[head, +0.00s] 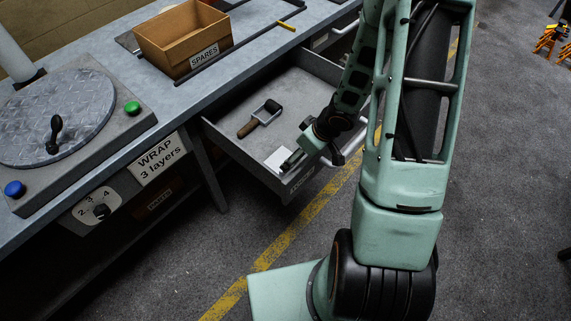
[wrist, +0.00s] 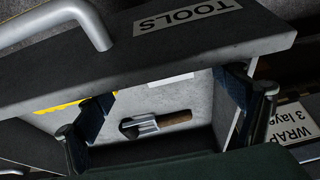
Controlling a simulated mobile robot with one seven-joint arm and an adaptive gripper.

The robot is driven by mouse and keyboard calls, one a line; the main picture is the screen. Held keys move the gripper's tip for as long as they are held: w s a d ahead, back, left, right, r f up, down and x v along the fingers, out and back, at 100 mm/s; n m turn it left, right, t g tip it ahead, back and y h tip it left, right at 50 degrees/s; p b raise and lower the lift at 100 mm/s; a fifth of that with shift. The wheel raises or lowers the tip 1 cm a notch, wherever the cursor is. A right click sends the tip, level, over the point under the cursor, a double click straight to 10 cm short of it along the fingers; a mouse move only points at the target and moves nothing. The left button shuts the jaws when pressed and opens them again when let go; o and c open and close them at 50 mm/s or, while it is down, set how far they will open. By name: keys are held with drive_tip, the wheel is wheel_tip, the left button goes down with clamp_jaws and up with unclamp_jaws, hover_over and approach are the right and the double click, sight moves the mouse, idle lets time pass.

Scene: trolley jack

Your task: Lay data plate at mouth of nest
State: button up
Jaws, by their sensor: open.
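A small flat white piece (head: 278,157), perhaps the data plate, lies in the open drawer (head: 222,140), close to its front panel. In the wrist view the white piece (wrist: 170,80) shows just past the drawer front, which partly hides it. I cannot make out any lettering on it. My gripper (head: 311,158) is over the front end of the drawer, next to the white piece in the head view. In the wrist view its two fingers (wrist: 168,112) stand wide apart with nothing held between them. I cannot identify a nest in either view.
A roller-like tool with a wooden handle (head: 259,118) lies farther back in the drawer. The drawer front (wrist: 200,45) carries a TOOLS label and a bar handle (wrist: 88,22). On the bench are a SPARES box (head: 170,50) and a round turntable (head: 50,115).

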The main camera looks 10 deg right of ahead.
sight(282, 159)
drive_tip(key=shift+b+x, duration=0.4)
drive_tip(key=shift+x, duration=0.8)
drive_tip(key=shift+a+b+x, duration=0.15)
drive_tip(key=shift+b+x, duration=0.65)
drive_tip(key=shift+x, duration=0.45)
drive_tip(key=shift+a+b+x, duration=0.2)
drive_tip(key=shift+b+x, duration=0.6)
drive_tip(key=shift+x, duration=0.45)
drive_tip(key=shift+s+r, duration=0.1)
drive_tip(key=shift+s, duration=0.1)
drive_tip(key=c, duration=1.2)
